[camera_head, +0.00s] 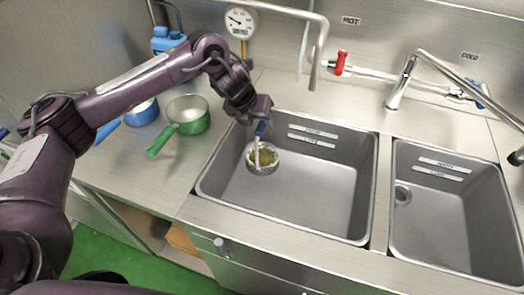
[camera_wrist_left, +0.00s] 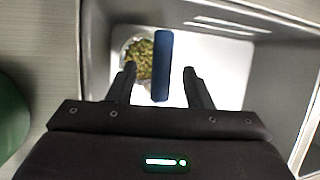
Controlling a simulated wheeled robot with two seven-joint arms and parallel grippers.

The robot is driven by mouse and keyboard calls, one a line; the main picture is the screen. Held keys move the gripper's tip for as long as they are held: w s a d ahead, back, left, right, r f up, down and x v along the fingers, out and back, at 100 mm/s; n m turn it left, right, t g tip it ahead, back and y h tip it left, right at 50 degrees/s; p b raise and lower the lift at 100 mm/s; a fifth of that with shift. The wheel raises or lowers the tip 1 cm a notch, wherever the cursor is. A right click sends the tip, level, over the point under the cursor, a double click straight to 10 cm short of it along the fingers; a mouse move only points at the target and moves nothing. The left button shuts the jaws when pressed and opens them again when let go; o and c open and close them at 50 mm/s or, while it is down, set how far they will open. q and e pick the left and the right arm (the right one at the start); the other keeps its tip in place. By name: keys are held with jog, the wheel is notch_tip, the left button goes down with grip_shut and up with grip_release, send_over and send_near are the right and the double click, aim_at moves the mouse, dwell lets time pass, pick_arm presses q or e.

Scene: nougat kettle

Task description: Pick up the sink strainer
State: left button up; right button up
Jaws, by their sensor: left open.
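The sink strainer (camera_head: 264,159) is a round metal basket with green-brown bits in it, in the left basin, with a blue handle (camera_head: 261,129) rising from it. In the left wrist view the blue handle (camera_wrist_left: 162,50) stands upright in the picture, and part of the basket (camera_wrist_left: 139,58) shows behind the left finger. My left gripper (camera_head: 262,120) is above the strainer at the handle's top. In the left wrist view its open fingers (camera_wrist_left: 160,72) stand on either side of the handle, with gaps showing on both sides. My right gripper is out of view.
The left basin (camera_head: 310,195) has walls around the strainer; the right basin (camera_head: 450,215) is empty. A green pan (camera_head: 188,115) and a blue pan (camera_head: 141,113) stand on the left counter. A tap (camera_head: 402,82), a red valve (camera_head: 341,63) and a gauge (camera_head: 238,21) are behind.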

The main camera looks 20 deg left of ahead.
pick_arm(q)
jog(key=shift+x, duration=1.5)
jog(key=shift+c, duration=0.5)
grip_shut()
jog(key=shift+w+r, duration=0.1)
jog(key=shift+r, duration=0.1)
